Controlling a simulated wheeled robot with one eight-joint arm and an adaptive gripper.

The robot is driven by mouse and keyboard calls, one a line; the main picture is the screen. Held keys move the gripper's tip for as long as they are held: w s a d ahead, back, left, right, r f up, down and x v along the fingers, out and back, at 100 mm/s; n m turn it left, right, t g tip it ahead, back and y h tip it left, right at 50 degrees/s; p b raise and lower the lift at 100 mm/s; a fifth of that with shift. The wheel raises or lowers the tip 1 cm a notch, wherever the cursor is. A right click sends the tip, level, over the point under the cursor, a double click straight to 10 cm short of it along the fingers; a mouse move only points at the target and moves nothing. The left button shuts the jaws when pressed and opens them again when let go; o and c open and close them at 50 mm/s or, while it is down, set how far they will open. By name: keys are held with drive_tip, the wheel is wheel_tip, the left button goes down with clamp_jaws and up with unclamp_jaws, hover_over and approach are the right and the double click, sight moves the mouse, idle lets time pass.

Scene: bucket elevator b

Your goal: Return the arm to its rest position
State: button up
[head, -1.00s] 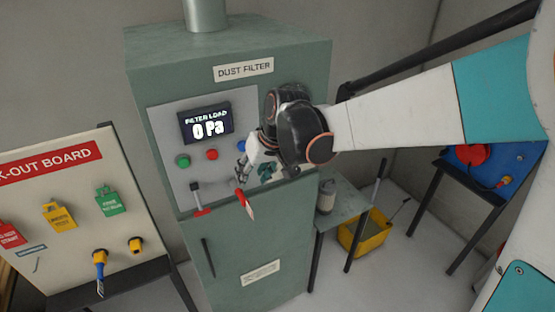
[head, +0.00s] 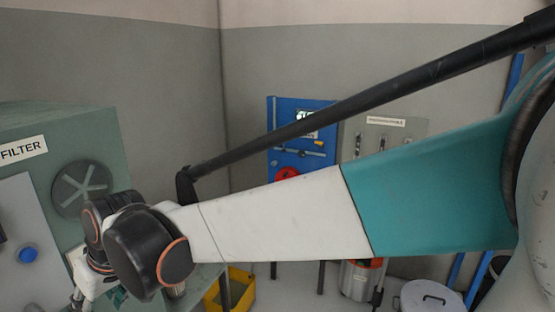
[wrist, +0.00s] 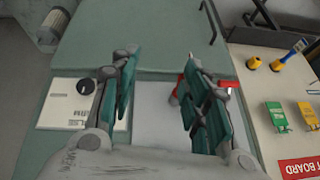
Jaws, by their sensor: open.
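My arm reaches across the head view from the right, its dark wrist joint in front of the green dust filter cabinet (head: 95,140). My gripper (wrist: 160,65) shows in the wrist view with its two teal-padded fingers spread apart and nothing between them. Below the fingers is the cabinet front (wrist: 125,25), with a dark knob (wrist: 86,87) on a white plate by the left finger. A red part (wrist: 180,88) shows beside the right finger; I cannot tell whether they touch. In the head view the gripper is mostly hidden at the bottom left edge.
The lock-out board (wrist: 275,85) stands right of the cabinet in the wrist view. In the head view, a yellow bucket (head: 240,290) sits under the arm, with a blue panel (head: 285,115), a grey panel (head: 410,138) and a lidded bin (head: 430,297) behind.

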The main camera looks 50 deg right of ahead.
drive_tip(key=s+d+f+m+t+h+b, duration=0.1)
drive_tip(key=s+d+f+b, duration=0.3)
drive_tip(key=s+f+b, duration=0.3)
drive_tip(key=s+d+f+t+h+b, duration=0.1)
drive_tip(key=s+d+f+b, duration=0.3)
drive_tip(key=s+f+b, duration=0.3)
wheel_tip(320, 180, down, 3)
drive_tip(key=shift+d+f+m+b, duration=0.1)
drive_tip(key=shift+d+m+b, duration=0.1)
drive_tip(key=shift+m+b, duration=0.25)
